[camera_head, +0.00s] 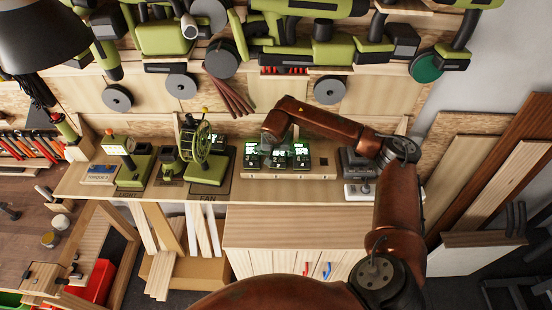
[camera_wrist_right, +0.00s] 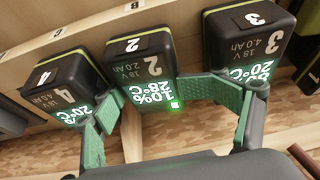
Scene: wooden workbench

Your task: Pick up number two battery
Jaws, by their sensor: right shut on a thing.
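In the right wrist view, the number two battery (camera_wrist_right: 140,62) is a black block with a green edge and a lit display reading 10% and 28°C. It sits between the number four battery (camera_wrist_right: 60,82) and the number three battery (camera_wrist_right: 248,35). My right gripper (camera_wrist_right: 155,105) is shut on the number two battery, its green pads at the two sides. In the head view, my right gripper (camera_head: 275,140) is over the middle of the battery row on the bench, partly hiding it. My left gripper is not in view.
The batteries stand along a wooden holder (camera_head: 262,176) on the bench shelf. A fan (camera_head: 207,165) and a light (camera_head: 130,170) stand to the left. A dark device (camera_head: 357,165) stands to the right. Green power tools (camera_head: 300,45) hang above.

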